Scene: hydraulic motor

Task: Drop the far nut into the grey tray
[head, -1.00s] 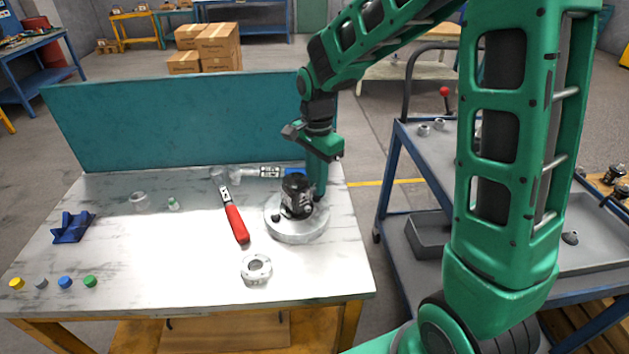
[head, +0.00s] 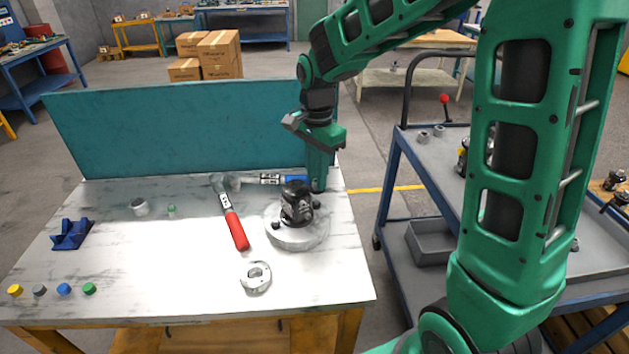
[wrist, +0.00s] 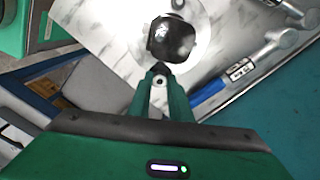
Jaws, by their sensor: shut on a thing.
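My gripper (head: 318,188) points down at the right side of the black motor (head: 296,203), which stands on a round metal base (head: 297,236) on the workbench. In the wrist view my gripper (wrist: 160,78) is shut on a small nut (wrist: 158,82) with a dark hole, between the fingertips beside the motor (wrist: 172,40). The held nut is hard to make out in the head view. Another dark nut (head: 276,225) sits at the motor's near left side. The grey tray (head: 430,252) stands on the blue cart's lower shelf, right of the bench.
A red-handled tool (head: 236,230) and a blue-handled hammer (head: 292,180) lie near the motor. A metal ring (head: 256,278) lies at the front. A teal panel (head: 190,130) backs the bench. The cart's upper shelf (head: 445,165) overhangs the tray's level.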

